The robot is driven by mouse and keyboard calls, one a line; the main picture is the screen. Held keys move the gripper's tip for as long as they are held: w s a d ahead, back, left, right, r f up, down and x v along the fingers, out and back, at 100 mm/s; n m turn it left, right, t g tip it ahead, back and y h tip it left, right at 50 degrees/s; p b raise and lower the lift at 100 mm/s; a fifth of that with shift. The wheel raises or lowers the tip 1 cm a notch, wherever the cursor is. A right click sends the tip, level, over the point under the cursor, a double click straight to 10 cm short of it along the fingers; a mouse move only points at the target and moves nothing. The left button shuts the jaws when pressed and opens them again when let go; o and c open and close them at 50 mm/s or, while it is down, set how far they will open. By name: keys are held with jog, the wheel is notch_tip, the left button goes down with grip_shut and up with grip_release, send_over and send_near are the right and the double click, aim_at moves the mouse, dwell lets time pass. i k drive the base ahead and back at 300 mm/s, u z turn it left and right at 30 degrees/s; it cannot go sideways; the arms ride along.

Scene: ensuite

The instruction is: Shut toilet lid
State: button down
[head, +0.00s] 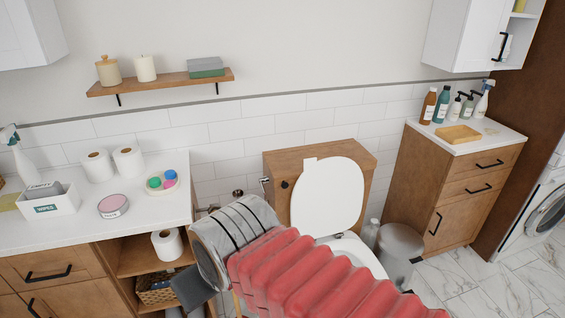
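The toilet lid (327,197) is white and stands raised, leaning against the wooden cistern box (290,163). The white toilet bowl (358,252) shows below it, partly hidden by my red ribbed arm. My gripper (190,288) is at the lower left of the lid, in front of the left counter's open shelf and apart from the lid. Only a dark grey part of it shows past the silver wrist, so I cannot tell if it is open or shut.
A grey pedal bin (398,250) and a pale bottle (370,233) stand right of the toilet. The left counter (75,230) holds toilet rolls and a wipes box. A wooden cabinet (450,195) with several bottles stands at right. Marble floor (480,285) is clear at lower right.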

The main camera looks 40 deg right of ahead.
aim_at(327, 199)
jog(key=z, duration=0.05)
jog(key=i, duration=1)
jog(key=u, duration=0.1)
